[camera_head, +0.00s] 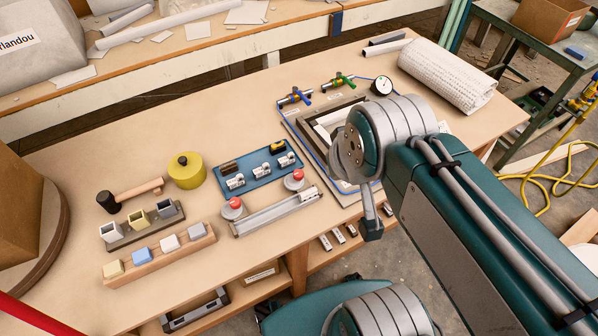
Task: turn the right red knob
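The right red knob (297,175) is a round red cap on a pale round base, at the upper right of a long metal rail unit (275,214) on the bench. A second red knob (235,203) sits to its left on a similar base. My arm reaches in from the right, and its large grey joint is right of the knobs. A thin grey part with a dark end hangs below that joint, apart from both knobs. My gripper's fingers cannot be made out clearly, so its opening is unclear. Both red knobs are in plain view.
Behind the knobs is a blue tray (222,184) with small parts. To the left are a yellow round container (186,171), a mallet (133,193) and wooden block holders (160,255). A framed panel (290,118) and paper roll (448,76) lie behind my arm.

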